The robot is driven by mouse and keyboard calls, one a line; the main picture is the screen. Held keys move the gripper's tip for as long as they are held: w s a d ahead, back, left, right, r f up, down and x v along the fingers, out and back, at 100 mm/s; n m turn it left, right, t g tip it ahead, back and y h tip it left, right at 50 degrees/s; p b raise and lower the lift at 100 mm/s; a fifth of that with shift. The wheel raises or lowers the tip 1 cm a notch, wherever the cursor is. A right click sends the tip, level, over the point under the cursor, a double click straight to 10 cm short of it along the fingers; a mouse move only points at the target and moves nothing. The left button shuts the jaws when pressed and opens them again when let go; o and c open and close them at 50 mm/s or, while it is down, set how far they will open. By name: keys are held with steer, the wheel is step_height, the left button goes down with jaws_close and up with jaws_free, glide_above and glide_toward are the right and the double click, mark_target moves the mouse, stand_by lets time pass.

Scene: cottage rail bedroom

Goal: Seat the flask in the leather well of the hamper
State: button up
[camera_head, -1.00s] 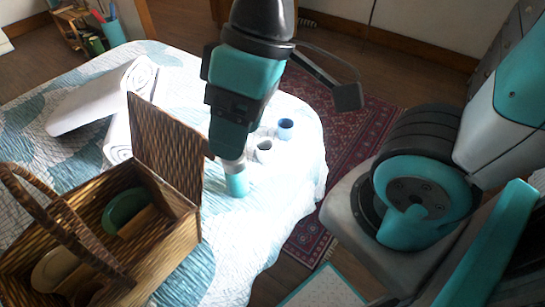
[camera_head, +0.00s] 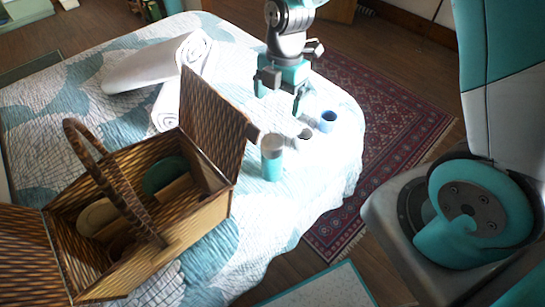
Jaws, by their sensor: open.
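The flask (camera_head: 272,160), teal below with a pale grey-white top, stands upright on the bed to the right of the hamper. The wicker hamper (camera_head: 212,217) is open, with one lid (camera_head: 213,125) raised and an arched handle (camera_head: 104,180) over it. It holds a green plate (camera_head: 165,176) and a cream plate (camera_head: 98,217). I cannot clearly make out the leather well inside. My gripper (camera_head: 279,100) is open and empty, above and beyond the flask and apart from it.
A blue mug (camera_head: 327,121) and a white cup (camera_head: 304,140) stand near the flask. A white rolled blanket (camera_head: 165,62) lies behind the hamper. The quilted bed (camera_head: 300,195) has free room in front of the flask. A red rug (camera_head: 385,130) lies beyond.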

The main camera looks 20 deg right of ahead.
mark_target(272, 140)
steer(key=f, duration=0.7)
steer(key=a+f+p, duration=0.1)
steer(key=f, duration=0.2)
steer(key=shift+s+a+f, duration=0.1)
steer(key=shift+s+f, duration=0.05)
steer(key=shift+s, duration=0.15)
steer(key=shift+a+f+p, duration=0.25)
steer(key=shift+f+p, duration=0.15)
steer(key=shift+f, duration=0.9)
steer(key=shift+a+f+p, duration=0.25)
steer(key=shift+f+p, duration=0.1)
steer(key=shift+f, duration=0.95)
steer(key=c, duration=1.6)
